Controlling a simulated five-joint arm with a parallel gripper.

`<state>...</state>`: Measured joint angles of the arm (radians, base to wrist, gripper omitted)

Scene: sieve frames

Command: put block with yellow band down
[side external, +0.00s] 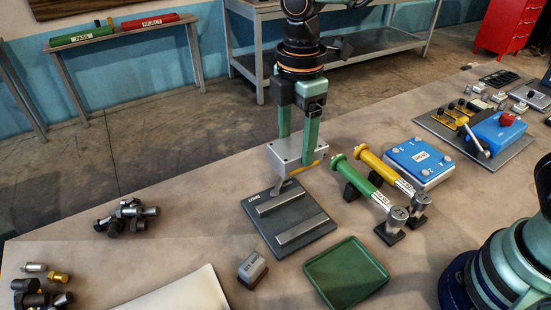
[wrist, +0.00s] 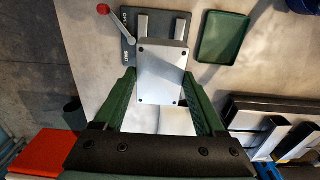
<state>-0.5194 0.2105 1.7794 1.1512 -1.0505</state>
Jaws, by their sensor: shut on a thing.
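My gripper (side external: 298,148) has its two green fingers shut on the sides of a silver-grey block (side external: 290,156). A yellow band (side external: 312,163) shows low on the block's right side. The block looks level and appears held above the far edge of a dark grey plate (side external: 290,216) with two raised rails. In the wrist view the block (wrist: 160,72) is between the fingers (wrist: 160,95) and covers the near part of the plate (wrist: 128,52). A lever with a red knob (wrist: 103,9) sits at the plate's left edge. The block's underside is hidden.
A green tray (side external: 345,272) lies right of the plate. Green (side external: 362,172) and yellow (side external: 385,172) cylinders rest on black stands, beside a blue-topped box (side external: 418,160). A small grey-red block (side external: 252,268) stands in front. Dark metal parts (side external: 127,215) lie left.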

